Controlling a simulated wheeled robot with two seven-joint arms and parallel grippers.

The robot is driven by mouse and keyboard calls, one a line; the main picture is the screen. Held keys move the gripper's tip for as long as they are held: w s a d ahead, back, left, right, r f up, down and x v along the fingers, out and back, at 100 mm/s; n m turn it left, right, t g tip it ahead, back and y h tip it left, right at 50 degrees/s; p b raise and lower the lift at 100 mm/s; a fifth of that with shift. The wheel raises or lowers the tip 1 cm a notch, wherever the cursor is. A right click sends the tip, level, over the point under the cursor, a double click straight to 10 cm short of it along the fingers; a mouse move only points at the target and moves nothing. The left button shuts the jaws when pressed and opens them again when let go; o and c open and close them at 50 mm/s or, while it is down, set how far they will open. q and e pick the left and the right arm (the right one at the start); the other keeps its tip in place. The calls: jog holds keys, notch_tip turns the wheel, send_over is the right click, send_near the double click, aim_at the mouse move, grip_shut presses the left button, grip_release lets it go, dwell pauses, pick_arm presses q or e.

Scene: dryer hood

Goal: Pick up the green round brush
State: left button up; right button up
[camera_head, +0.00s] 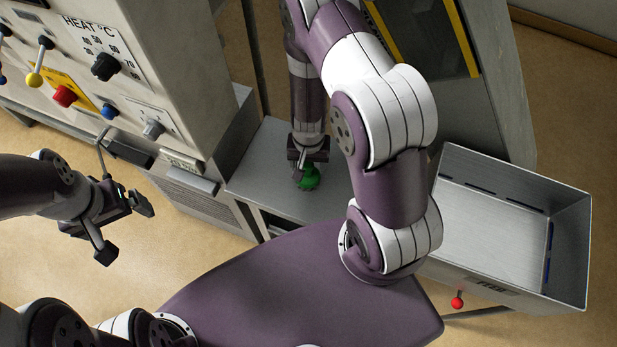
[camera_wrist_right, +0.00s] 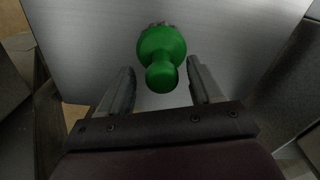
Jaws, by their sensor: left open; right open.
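The green round brush (camera_head: 309,178) is on the grey metal shelf (camera_head: 258,178), partly hidden by my right gripper in the head view. In the right wrist view the green brush (camera_wrist_right: 161,58) shows its round body and knob, between and slightly beyond the fingertips. My right gripper (camera_head: 303,170) is open above and around the near side of the brush; its two fingers also show in the right wrist view (camera_wrist_right: 162,82), with gaps on both sides of the knob. My left gripper (camera_head: 127,228) is open and empty, over the floor at the left.
A control panel with knobs (camera_head: 105,66) stands at the upper left, beside the shelf. An open metal bin (camera_head: 500,225) with a red ball handle (camera_head: 457,302) is at the right. A grey cabinet with yellow edging (camera_head: 462,40) stands behind my right arm.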

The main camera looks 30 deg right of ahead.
jog(key=shift+f, duration=0.8)
jog(key=shift+a+f, duration=0.15)
jog(key=shift+f, duration=0.05)
pick_arm(q)
jog(key=shift+w+a+f, duration=0.15)
jog(key=shift+a+f, duration=0.05)
jog(key=shift+f, duration=0.2)
pick_arm(e)
jog(key=shift+w, duration=0.15)
grip_shut()
pick_arm(q)
jog(key=shift+r, duration=0.1)
pick_arm(e)
jog(key=shift+r, duration=0.1)
